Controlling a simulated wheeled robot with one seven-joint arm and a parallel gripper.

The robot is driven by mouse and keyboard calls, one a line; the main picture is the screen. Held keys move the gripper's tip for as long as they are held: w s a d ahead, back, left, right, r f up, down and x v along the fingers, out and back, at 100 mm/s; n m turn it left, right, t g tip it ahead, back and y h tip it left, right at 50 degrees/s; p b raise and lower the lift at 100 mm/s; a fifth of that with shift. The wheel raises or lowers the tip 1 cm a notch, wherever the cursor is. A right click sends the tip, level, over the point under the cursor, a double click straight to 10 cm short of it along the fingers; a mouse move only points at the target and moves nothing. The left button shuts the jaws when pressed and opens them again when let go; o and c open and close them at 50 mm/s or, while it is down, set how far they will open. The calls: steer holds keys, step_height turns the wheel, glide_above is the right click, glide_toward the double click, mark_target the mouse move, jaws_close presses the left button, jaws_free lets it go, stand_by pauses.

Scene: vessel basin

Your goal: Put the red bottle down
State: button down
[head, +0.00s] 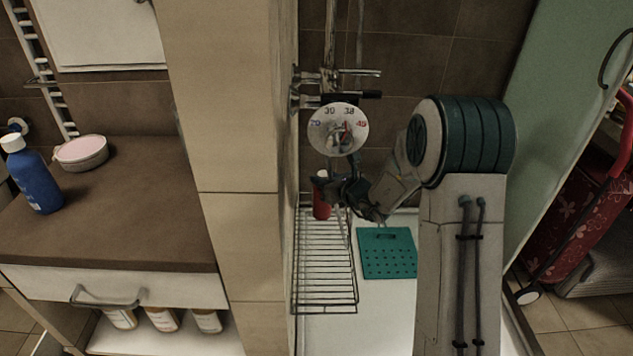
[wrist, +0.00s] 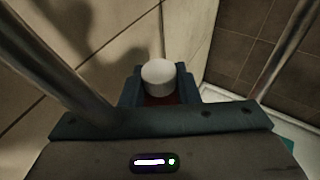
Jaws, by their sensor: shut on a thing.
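The red bottle (head: 321,199) shows in the head view near the far end of the wire rack (head: 326,270), beside the tiled wall. In the wrist view its white cap (wrist: 158,75) stands up between the fingers, with a little red below it. My gripper (head: 335,187) is shut on the bottle; the fingers also show around the cap in the wrist view (wrist: 158,88). The bottle looks about upright. I cannot tell whether its base touches the rack.
A round dial (head: 338,129) and taps (head: 340,75) are on the wall above my gripper. A green perforated mat (head: 388,262) lies on the white basin floor. A brown counter (head: 120,200) with a blue bottle (head: 35,180) stands left of the tiled pillar (head: 228,130).

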steer(key=shift+f, duration=0.2)
steer(key=c, duration=1.1)
jaws_free()
